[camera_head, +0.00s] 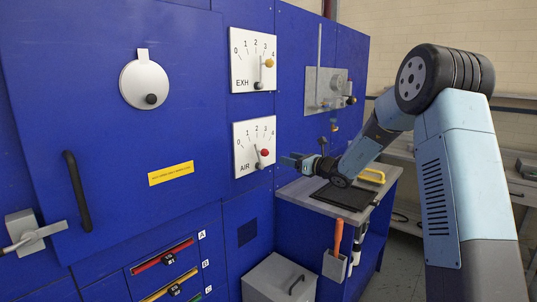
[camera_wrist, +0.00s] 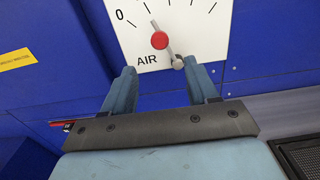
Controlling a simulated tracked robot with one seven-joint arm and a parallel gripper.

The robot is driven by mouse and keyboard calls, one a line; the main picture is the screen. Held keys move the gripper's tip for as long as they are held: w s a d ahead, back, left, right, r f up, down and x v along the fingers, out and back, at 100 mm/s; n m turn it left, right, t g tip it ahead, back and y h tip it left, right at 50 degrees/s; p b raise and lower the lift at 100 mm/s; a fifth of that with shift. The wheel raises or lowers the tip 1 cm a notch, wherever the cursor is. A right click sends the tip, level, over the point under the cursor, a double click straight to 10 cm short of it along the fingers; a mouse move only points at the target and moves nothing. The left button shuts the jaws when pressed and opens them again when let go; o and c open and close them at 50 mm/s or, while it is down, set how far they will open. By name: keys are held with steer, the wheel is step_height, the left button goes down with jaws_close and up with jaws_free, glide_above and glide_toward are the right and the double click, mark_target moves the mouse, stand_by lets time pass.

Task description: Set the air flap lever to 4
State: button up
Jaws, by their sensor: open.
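The air flap dial is a white plate (camera_head: 243,160) marked AIR with a 0 to 4 scale; its lower part also shows in the wrist view (camera_wrist: 198,28). Its lever has a red knob (camera_head: 265,152), seen in the wrist view (camera_wrist: 160,40) just ahead of the fingers. The lever tip points up and left, near the first mark after 0; the exact reading is hard to tell. My gripper (camera_head: 288,161) is open and empty, to the right of the dial in the head view. In the wrist view the knob lies beyond the gap between my fingers (camera_wrist: 162,68), apparently untouched.
Above is a similar EXH dial (camera_head: 243,60) with a yellow knob (camera_head: 269,62). A side bench (camera_head: 300,193) carries a dark mat and a yellow handle. An orange-handled tool (camera_head: 338,238) hangs at its front. A grey box (camera_head: 279,278) stands below the AIR dial.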

mark_target(268, 153)
steer(key=x, duration=1.2)
steer(key=shift+w+a, duration=0.25)
steer(key=shift+a, duration=0.1)
steer(key=shift+c, duration=0.3)
jaws_close()
